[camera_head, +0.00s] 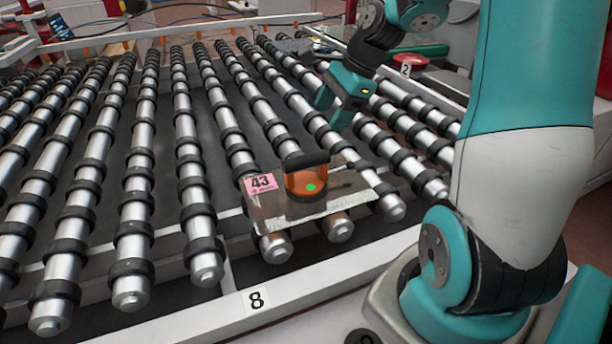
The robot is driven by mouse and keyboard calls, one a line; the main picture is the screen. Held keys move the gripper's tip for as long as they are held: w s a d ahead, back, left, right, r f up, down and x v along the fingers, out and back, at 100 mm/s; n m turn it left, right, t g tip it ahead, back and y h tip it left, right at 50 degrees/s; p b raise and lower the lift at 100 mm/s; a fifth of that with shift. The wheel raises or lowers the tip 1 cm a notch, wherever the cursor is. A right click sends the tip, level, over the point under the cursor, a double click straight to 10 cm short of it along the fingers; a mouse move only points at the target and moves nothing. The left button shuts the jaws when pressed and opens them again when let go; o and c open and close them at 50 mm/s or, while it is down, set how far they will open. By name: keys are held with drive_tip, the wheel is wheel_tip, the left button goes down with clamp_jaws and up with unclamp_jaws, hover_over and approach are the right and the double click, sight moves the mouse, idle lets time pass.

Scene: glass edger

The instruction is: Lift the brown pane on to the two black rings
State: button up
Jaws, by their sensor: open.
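A small glass pane (345,206) with a pale front edge lies across the front ends of the rollers; its tint is hard to judge. A pink label marked 43 (262,184) is on its left corner. On the pane stands an orange-brown lifter (308,184) with a black top handle, a black base and a green dot. Black rings (202,222) sit around all the silver rollers; which two are meant I cannot tell. My gripper (334,108) is open and empty, above the rollers, behind and slightly right of the lifter, apart from it.
The roller bed fills the middle and left, with dark gaps between rollers. A white front rail (200,316) carries a label 8. A red round object (408,62) stands near a label 2 at the back right. The rollers left of the pane are clear.

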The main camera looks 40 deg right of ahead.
sight(309, 156)
drive_tip(key=p+x, duration=0.1)
drive_tip(key=x, duration=0.8)
drive_tip(key=shift+d+p+x, duration=0.15)
drive_tip(key=shift+p+x, duration=0.25)
drive_tip(key=shift+x, duration=0.95)
drive_tip(key=shift+d+p+x, duration=0.1)
drive_tip(key=shift+p+x, duration=0.25)
drive_tip(key=shift+x, duration=1)
drive_tip(key=shift+s, duration=0.1)
clamp_jaws()
